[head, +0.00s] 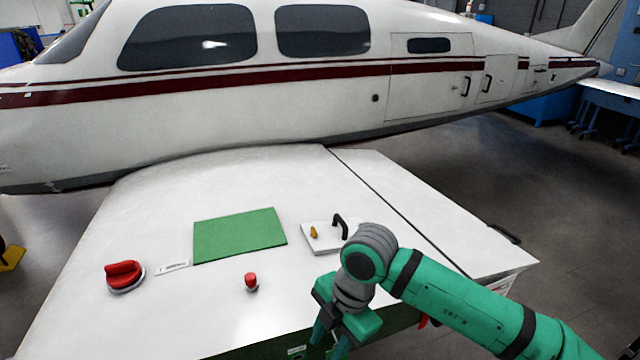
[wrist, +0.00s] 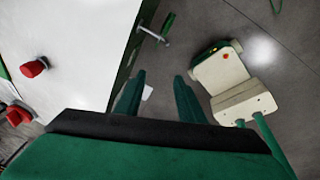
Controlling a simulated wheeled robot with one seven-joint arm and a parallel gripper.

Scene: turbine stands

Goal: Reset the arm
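My green arm reaches in from the lower right of the head view. My gripper (head: 331,337) points down at the front edge of the white wing (head: 170,318). In the wrist view my gripper (wrist: 159,85) has its two green fingers spread apart, with nothing between them. Past the fingertips I see the grey floor and a small white patch that I cannot identify. The fingers touch nothing that I can see.
On the wing lie a green mat (head: 240,235), a red knob (head: 123,275), a red button (head: 251,281) and a white plate (head: 320,244) with a black handle (head: 341,226). The aircraft fuselage (head: 250,100) stands behind. Dark grey floor (head: 560,200) is clear at right.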

